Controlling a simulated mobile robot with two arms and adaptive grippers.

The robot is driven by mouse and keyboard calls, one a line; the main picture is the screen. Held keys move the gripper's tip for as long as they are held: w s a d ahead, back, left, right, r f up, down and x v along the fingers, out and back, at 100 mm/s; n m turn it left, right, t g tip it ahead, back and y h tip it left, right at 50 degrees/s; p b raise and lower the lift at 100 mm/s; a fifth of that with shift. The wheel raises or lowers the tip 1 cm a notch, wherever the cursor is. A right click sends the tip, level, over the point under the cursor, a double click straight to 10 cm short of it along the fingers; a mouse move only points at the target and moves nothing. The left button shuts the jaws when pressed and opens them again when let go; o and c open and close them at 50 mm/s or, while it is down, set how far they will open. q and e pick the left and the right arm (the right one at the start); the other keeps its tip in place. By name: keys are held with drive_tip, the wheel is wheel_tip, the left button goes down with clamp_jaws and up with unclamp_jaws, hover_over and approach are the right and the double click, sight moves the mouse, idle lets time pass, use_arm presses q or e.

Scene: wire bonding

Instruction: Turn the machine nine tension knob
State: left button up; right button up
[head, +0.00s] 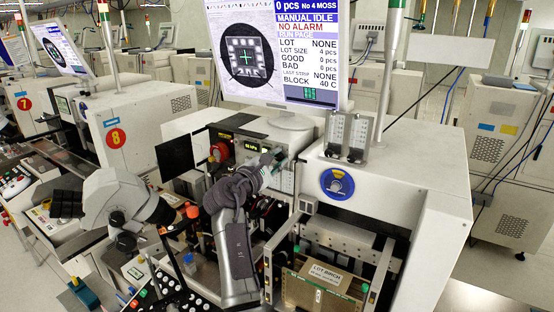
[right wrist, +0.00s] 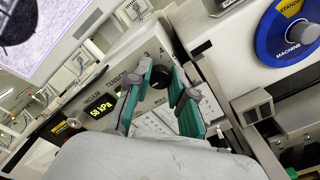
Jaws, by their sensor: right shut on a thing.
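The tension knob (right wrist: 160,77) is a small black round knob on the machine's pale front panel, beside the printed word TENSION and the digits 3 and 4. My right gripper (right wrist: 161,80) has its green fingers on either side of the knob and is shut on it. In the head view my right gripper (head: 279,160) reaches up to the panel from below, and the knob is hidden behind it. The machine's number is not readable in either view. My left gripper is not in view.
A display (right wrist: 73,123) reading 58 kPa, marked VACUUM, sits left of the knob. A monitor (head: 275,55) stands above the panel. A blue disc (head: 337,183) is on the housing to the right.

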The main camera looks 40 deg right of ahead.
clamp_jaws()
